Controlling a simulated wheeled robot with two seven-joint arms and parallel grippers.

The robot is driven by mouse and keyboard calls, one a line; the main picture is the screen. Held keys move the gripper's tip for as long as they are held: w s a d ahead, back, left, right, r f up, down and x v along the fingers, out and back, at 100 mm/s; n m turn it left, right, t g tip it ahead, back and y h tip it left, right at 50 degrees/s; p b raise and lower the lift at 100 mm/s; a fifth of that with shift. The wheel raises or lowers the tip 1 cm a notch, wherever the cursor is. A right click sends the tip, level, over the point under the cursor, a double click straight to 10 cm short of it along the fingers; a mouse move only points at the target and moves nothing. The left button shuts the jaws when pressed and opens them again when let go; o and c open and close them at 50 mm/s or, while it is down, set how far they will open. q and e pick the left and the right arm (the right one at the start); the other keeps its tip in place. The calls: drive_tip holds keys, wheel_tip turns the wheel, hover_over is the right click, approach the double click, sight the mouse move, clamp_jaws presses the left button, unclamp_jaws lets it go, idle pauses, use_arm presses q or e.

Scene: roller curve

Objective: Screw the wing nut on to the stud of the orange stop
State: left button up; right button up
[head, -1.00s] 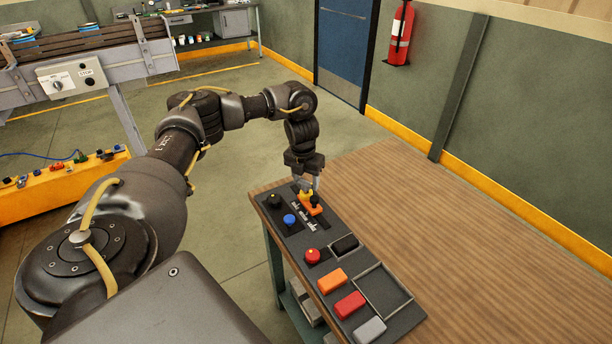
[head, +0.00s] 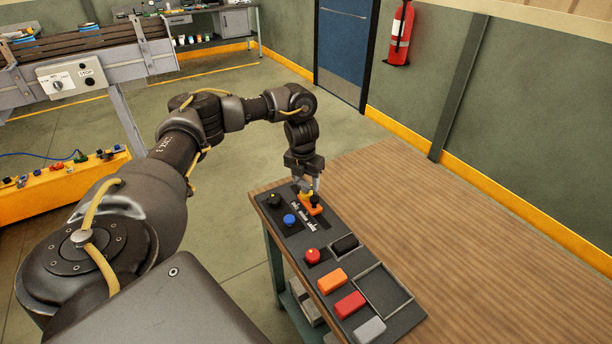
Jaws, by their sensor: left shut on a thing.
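My left gripper (head: 309,189) points down at the far end of the dark board and is shut on a small yellow piece, which looks like the wing nut (head: 302,195). The orange stop (head: 313,208) lies on the board directly below the gripper, with a black knob on it. The stud is hidden by the fingers and the yellow piece, so I cannot tell how far the nut sits on it. My right gripper is not in view.
The dark board (head: 318,239) lies along the left edge of the wooden table (head: 450,230). It carries black, blue (head: 290,220) and red (head: 312,256) knobs, several coloured blocks and an empty framed recess (head: 385,290). The table to the right is clear.

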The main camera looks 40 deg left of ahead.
use_arm(q)
drive_tip(key=shift+f, duration=0.15)
idle(0.4)
drive_tip(key=shift+f+m+b, duration=0.1)
drive_tip(key=shift+m+b, duration=0.2)
drive_tip(key=shift+m, duration=0.3)
drive_tip(key=m+b, duration=0.1)
drive_tip(key=m, duration=0.2)
drive_tip(key=shift+h, duration=0.3)
drive_tip(key=m, duration=0.2)
drive_tip(key=shift+w+m, duration=0.15)
drive_tip(key=shift+m, duration=0.15)
drive_tip(key=c, duration=0.4)
drive_tip(key=shift+m, duration=0.4)
